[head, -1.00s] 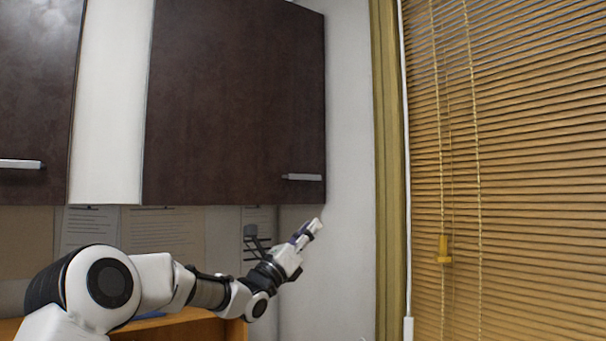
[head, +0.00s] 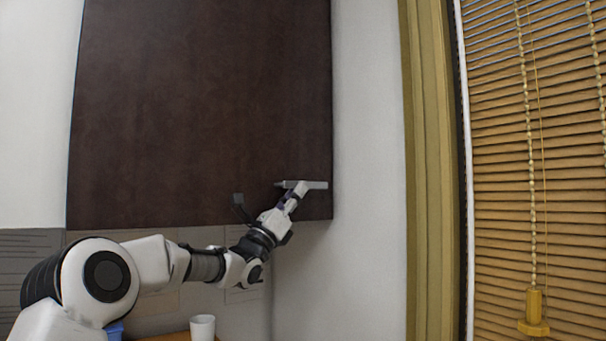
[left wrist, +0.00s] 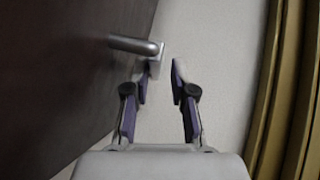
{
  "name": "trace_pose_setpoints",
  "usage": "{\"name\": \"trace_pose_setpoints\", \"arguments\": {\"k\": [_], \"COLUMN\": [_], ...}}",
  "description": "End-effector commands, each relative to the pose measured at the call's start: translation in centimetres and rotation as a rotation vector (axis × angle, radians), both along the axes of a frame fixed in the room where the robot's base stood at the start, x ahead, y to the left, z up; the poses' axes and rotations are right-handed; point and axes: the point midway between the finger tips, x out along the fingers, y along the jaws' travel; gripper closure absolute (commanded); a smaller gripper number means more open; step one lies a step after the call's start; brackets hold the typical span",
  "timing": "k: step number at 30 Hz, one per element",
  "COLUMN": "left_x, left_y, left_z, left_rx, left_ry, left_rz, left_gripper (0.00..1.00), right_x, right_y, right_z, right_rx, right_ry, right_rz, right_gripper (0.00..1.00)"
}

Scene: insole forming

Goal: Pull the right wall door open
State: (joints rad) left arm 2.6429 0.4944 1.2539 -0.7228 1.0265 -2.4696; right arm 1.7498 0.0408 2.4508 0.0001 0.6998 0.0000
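The right wall door (head: 200,110) is a dark brown cabinet panel that looks closed in the head view. Its silver bar handle (head: 315,185) sits at the lower right corner. My left gripper (head: 298,188) overlaps the handle in the head view. In the left wrist view the fingers of my left gripper (left wrist: 161,76) are apart with nothing between them. The handle (left wrist: 136,45) lies just beyond the left fingertip there, and its end is close to that tip. I cannot tell whether they touch. The dark door (left wrist: 50,90) fills the left side. My right gripper is out of view.
A white wall (head: 370,130) is right of the door. Beyond it are a yellow-brown curtain (head: 428,170) and blinds (head: 500,200) with hanging cords. A white cup (head: 203,327) stands below on an orange-brown surface. Papers (head: 30,260) are on the wall at left.

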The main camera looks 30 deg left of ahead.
Motion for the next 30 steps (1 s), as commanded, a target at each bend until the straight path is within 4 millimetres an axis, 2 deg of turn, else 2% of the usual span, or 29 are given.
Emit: {"name": "trace_pose_setpoints", "arguments": {"k": [1, 6, 14, 15, 16, 25, 30], "left_x": [0.8, 2.3, 2.4, 2.4, 2.4, 2.4, 2.7], "left_y": [-0.3, -0.6, -0.6, -0.6, -0.6, -0.8, -2.2], "left_z": [1.6, 2.6, 2.5, 2.5, 2.5, 2.4, 2.2], "left_rx": [0.006, 0.003, 0.002, 0.002, 0.002, 0.001, 0.003], "left_ry": [-0.001, -0.001, -0.002, -0.002, -0.002, -0.003, -0.002], "left_rz": [0.0, 0.0, 0.0, 0.0, 0.0, -0.005, -0.037], "left_gripper": [0.77, 0.77, 0.77, 0.91, 1.0, 1.0, 1.0], "right_x": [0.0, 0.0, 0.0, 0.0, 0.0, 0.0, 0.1], "right_y": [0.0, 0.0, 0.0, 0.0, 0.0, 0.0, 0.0], "right_z": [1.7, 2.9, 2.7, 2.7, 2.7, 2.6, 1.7], "right_rx": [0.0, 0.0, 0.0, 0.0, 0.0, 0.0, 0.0], "right_ry": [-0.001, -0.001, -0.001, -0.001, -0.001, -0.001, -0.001], "right_rz": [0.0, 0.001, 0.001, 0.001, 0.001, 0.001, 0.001], "right_gripper": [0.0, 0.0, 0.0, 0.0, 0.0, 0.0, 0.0]}}
